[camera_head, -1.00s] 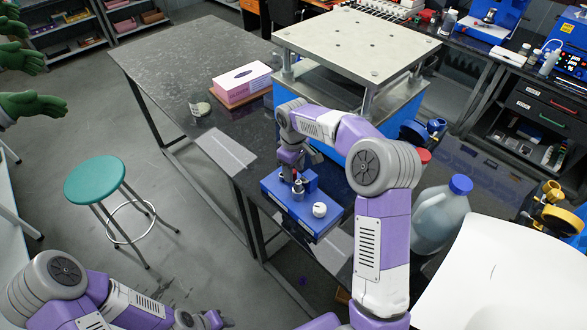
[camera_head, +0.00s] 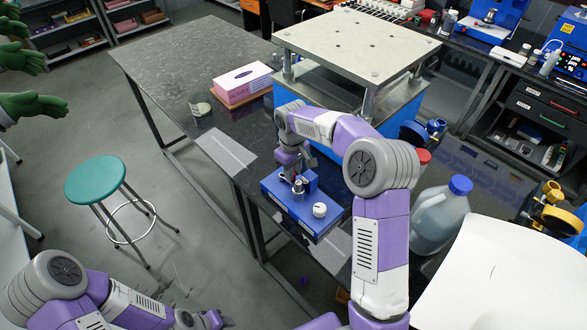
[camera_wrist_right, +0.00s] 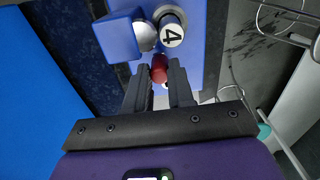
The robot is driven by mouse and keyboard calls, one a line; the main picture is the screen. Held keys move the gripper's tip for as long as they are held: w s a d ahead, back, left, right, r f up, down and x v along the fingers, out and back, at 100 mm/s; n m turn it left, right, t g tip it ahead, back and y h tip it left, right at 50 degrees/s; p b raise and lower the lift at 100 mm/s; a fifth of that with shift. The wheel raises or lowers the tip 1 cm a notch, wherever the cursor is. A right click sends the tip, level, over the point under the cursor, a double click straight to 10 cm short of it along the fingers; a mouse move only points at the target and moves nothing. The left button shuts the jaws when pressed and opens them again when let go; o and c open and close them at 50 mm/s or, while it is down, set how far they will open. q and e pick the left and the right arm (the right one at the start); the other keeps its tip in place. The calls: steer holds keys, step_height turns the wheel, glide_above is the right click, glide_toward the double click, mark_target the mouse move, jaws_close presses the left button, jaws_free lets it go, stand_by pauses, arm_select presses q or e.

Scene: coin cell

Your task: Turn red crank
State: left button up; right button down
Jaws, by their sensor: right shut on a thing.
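The red crank (camera_wrist_right: 158,68) is a small red handle between the two dark fingers of my right gripper (camera_wrist_right: 158,78) in the right wrist view. My right gripper is shut on it. The blue device (camera_head: 278,197) bearing the crank sits at the edge of the dark bench. In the head view my right gripper (camera_head: 297,172) reaches down over this device, and the crank is too hidden to make out. Beside the crank is a round post with a white top (camera_wrist_right: 172,34) marked 4. My left gripper (camera_head: 210,320) is low at the bottom, away from the device; its jaws are unclear.
A white knob (camera_head: 320,210) is on the device's front right corner. A large blue press (camera_head: 350,40) with a pale top stands behind. A jug with a blue cap (camera_head: 440,215) is to the right. A tissue box (camera_head: 242,77) lies at the left.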

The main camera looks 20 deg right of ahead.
steer(key=m, duration=0.1)
steer(key=a+m, duration=0.1)
steer(key=m, duration=0.2)
steer(key=shift+s+a+m+p, duration=0.25)
steer(key=shift+a+m+p, duration=0.05)
steer(key=a+m, duration=0.1)
steer(key=m, duration=0.2)
steer(key=shift+a+m+p, duration=0.2)
steer(key=shift+m+p, duration=0.1)
steer(key=shift+p, duration=0.05)
steer(key=m, duration=0.1)
steer(key=a+m+p, duration=0.1)
steer(key=m, duration=0.2)
steer(key=shift+w+a, duration=0.2)
steer(key=shift+w, duration=0.15)
steer(key=shift+w+a+m+p, duration=0.2)
steer(key=shift+m+p, duration=0.15)
steer(key=shift+m, duration=0.45)
steer(key=shift+w+a+m+p, duration=0.2)
steer(key=shift+m+p, duration=0.1)
steer(key=shift+m, duration=0.5)
steer(key=c, duration=1)
jaws_free()
steer(key=shift+o, duration=0.2)
